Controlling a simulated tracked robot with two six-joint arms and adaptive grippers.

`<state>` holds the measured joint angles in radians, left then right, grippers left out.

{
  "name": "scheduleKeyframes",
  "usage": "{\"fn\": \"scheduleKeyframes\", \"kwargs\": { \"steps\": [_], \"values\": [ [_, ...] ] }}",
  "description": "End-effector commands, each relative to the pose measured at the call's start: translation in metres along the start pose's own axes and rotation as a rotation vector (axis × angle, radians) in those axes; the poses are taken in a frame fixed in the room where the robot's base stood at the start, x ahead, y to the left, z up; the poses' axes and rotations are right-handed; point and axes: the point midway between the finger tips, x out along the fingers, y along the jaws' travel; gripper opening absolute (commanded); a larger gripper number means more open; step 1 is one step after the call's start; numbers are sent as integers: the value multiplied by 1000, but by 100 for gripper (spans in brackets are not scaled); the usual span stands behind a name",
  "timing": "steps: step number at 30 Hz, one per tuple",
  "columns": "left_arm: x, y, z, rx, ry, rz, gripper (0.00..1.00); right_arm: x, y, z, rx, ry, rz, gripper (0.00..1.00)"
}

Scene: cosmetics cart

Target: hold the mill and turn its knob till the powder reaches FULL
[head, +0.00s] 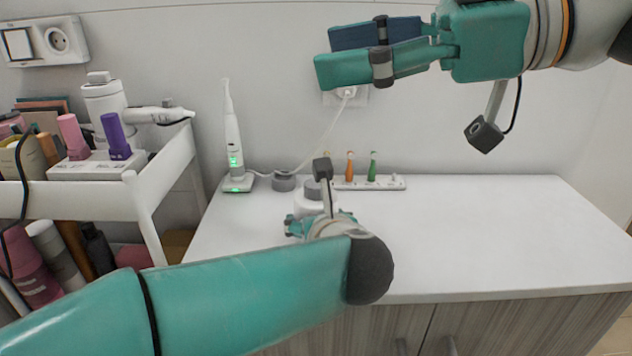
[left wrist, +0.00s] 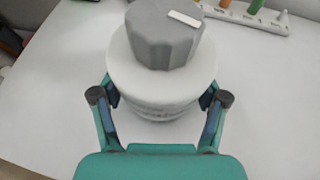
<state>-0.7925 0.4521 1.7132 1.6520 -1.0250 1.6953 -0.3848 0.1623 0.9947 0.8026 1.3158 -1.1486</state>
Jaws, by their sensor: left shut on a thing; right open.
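The mill has a white round body (left wrist: 160,88) and a faceted grey knob (left wrist: 163,35) with a white mark on top. It stands upright on the white counter. In the head view the mill (head: 309,205) is partly hidden behind my left arm. My left gripper (left wrist: 160,100) has one finger on each side of the body and is shut on it, below the knob. My right gripper (head: 330,58) is open and empty, high up in front of the wall, above and away from the mill. The powder level and a FULL mark cannot be made out.
An electric toothbrush (head: 233,150) stands on its charger at the counter's back left. A white holder (head: 390,184) with coloured brush heads lies behind the mill. A white cart (head: 170,188) with cosmetics and a hair dryer (head: 105,108) is at left. The counter's right side (head: 500,230) is clear.

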Motion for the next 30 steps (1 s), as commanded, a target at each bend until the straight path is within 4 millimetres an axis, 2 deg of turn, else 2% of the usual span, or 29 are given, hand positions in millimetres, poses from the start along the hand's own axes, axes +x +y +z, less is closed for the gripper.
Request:
{"fn": "scheduleKeyframes", "kwargs": {
  "steps": [1, 5, 6, 9, 12, 15, 18, 22, 26, 30],
  "values": [
    [0, 0, 0, 0, -1, 0, 24, 10, 4, 19, -32, 3, -55, 64],
    [0, 0, 0, 0, -1, 0, 24, 25, 18, 72, -104, 74, -181, 64],
    [0, 0, 0, 0, -1, 0, 24, 27, 27, 95, -100, 109, -205, 64],
    [0, 0, 1, 0, -1, 0, 24, 21, 55, 152, -22, 197, -214, 64],
    [0, 0, 1, 0, -1, 0, 24, 10, 80, 198, 108, 226, -177, 64],
    [0, 0, 0, 0, 0, 0, 24, -2, 96, 232, 174, 218, -139, 64],
    [0, 0, 0, 0, 0, 0, 24, -10, 104, 247, 201, 212, -113, 64],
    [0, 0, 0, 0, 0, 0, 24, -8, 106, 250, 208, 210, -103, 64],
    [0, 0, 0, 0, 0, 0, 24, 8, 104, 246, 207, 210, -105, 64],
    [0, 0, 0, 0, 0, 0, 24, 34, 102, 240, 208, 209, -107, 64]
  ]
}}
